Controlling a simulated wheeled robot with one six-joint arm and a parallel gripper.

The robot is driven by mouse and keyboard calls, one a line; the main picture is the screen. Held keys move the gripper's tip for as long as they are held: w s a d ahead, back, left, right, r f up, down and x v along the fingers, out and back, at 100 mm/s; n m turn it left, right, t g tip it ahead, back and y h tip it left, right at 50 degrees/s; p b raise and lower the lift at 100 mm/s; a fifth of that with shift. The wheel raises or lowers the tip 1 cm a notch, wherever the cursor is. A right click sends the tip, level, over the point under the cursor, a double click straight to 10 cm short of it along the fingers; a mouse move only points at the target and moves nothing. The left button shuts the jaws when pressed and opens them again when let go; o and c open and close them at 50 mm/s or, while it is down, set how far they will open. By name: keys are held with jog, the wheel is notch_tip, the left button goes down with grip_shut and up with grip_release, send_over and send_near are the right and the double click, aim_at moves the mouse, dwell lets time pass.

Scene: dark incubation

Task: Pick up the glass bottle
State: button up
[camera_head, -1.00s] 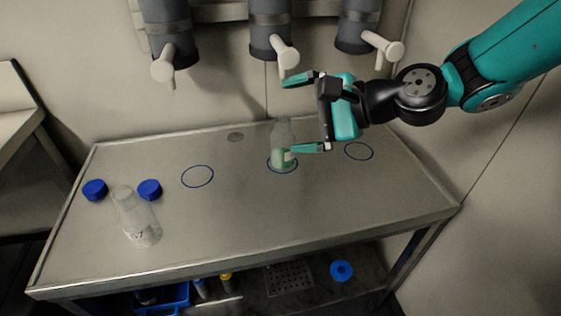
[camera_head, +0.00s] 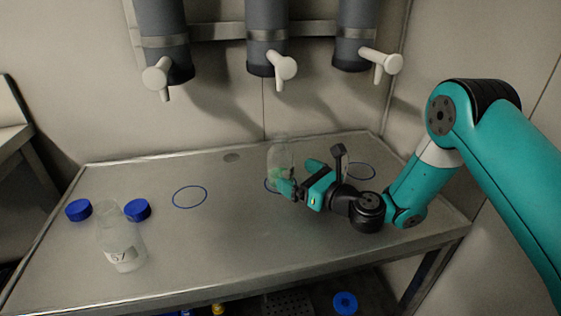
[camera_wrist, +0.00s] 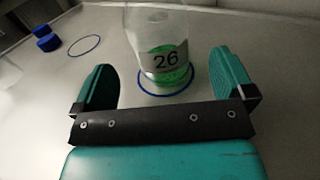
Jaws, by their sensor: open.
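A clear glass bottle (camera_head: 281,160) with green liquid stands upright on the table, on the middle blue ring under the middle dispenser. In the wrist view the bottle (camera_wrist: 160,45) carries a label reading 26, and its top is out of frame. My gripper (camera_head: 300,177) is low over the table at the bottle's right front. Its open fingers (camera_wrist: 165,85) point toward the bottle, which stands ahead and between their lines in the wrist view. The jaws hold nothing. A second clear bottle (camera_head: 121,240), seemingly empty, with a label, stands at the table's front left.
Two blue caps (camera_head: 78,210) (camera_head: 137,210) lie at the left of the table (camera_head: 230,245). Empty blue rings (camera_head: 189,197) (camera_head: 362,171) flank the middle one. Grey dispensers with white taps (camera_head: 285,67) hang above. The table's front middle is clear.

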aim_at(280, 166)
jog(key=shift+w+a+r, duration=0.15)
jog(key=shift+w+a, duration=0.05)
jog(key=shift+w+a+r+p, duration=0.1)
jog(key=shift+w+a+p, duration=0.2)
jog(key=shift+p, duration=0.7)
jog(key=x, duration=0.5)
jog(key=shift+f, duration=0.2)
jog(key=shift+c, duration=0.2)
